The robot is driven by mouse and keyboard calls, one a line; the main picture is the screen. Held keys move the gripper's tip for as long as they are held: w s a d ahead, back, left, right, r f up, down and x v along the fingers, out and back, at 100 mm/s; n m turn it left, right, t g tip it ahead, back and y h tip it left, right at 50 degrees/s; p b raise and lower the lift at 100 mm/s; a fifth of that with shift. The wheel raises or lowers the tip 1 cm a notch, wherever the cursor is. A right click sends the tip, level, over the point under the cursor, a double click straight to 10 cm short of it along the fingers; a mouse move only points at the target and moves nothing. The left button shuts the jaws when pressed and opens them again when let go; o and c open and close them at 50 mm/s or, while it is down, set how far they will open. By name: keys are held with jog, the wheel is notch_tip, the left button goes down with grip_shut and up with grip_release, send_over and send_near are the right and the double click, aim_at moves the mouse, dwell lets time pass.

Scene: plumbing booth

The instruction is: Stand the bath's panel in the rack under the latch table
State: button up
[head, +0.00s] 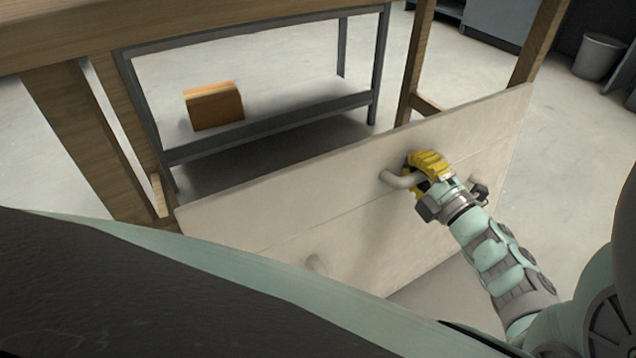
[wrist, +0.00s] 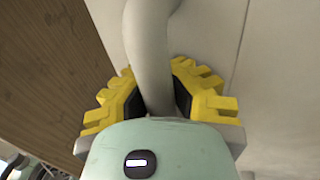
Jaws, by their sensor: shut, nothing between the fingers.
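The bath's panel (head: 330,215), a large pale board, stands on edge and tilted in front of the wooden table (head: 200,25). My gripper (head: 425,165), with yellow fingers, is at the curved handle and is shut. In the wrist view the handle (wrist: 152,45) runs down between the yellow fingers, but a firm hold does not show. The dark metal rack (head: 270,127) is under the table, behind the panel. The panel's lower edge is partly hidden by my body.
A brown block (head: 213,106) is seen through the rack's frame. Wooden table legs (head: 95,150) stand at left and right (head: 415,60), close to the panel's ends. A grey bin (head: 599,57) stands at far right. The floor at right is clear.

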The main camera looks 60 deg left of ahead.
jog(key=o, duration=0.4)
jog(key=shift+w+f, duration=0.1)
jog(key=shift+f, duration=0.2)
jog(key=shift+f, duration=0.1)
jog(key=shift+d, duration=0.15)
jog(key=v, duration=0.7)
jog(key=r+v, duration=0.1)
jog(key=v, duration=0.3)
jog(key=shift+d+f, duration=0.1)
jog(key=shift+d, duration=0.25)
